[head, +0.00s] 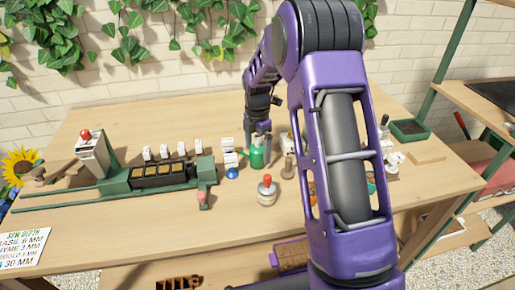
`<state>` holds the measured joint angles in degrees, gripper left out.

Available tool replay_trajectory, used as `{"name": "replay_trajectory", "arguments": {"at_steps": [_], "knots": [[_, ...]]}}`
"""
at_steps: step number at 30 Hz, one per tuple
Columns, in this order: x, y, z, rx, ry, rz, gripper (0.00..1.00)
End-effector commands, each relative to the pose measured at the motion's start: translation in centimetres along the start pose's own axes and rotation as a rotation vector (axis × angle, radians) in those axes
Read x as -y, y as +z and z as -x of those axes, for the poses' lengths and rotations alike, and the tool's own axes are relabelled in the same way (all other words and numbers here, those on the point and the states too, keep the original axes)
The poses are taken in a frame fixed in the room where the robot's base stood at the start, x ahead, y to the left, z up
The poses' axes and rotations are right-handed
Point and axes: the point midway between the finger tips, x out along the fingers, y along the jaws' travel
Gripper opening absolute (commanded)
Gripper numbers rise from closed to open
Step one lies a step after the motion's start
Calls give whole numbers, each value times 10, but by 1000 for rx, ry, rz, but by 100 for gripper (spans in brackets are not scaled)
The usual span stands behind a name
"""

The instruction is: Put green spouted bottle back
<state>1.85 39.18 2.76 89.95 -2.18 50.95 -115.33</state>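The green spouted bottle (257,157) stands upright or is held close to the tabletop, near the middle of the workbench (130,232). It is small in this view, and its upper part is partly hidden by my gripper. My gripper (258,141) points down right at the bottle, with its fingers on either side of the top. I cannot tell whether the fingers press on it or whether its base touches the table.
A green seeding device (120,181) with dark trays lies to the left. A white red-topped bottle (267,190), a blue-based item (232,172) and a brown tool (289,167) stand close by. My arm hides items at right. A green tray (410,130) is at the far right.

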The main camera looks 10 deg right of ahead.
Motion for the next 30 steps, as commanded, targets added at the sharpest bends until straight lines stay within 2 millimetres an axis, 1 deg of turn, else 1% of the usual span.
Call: {"name": "replay_trajectory", "arguments": {"at_steps": [6,8,10,14,18,24,27,30], "knots": [[0,0,1,0,0,0,96],[0,0,4,1,1,1,96],[-1,0,12,2,2,2,96],[-1,0,33,2,4,1,96],[-1,0,66,2,5,0,96],[0,0,106,1,3,0,96],[-1,0,120,1,2,0,96],[0,0,128,1,2,0,96]]}}
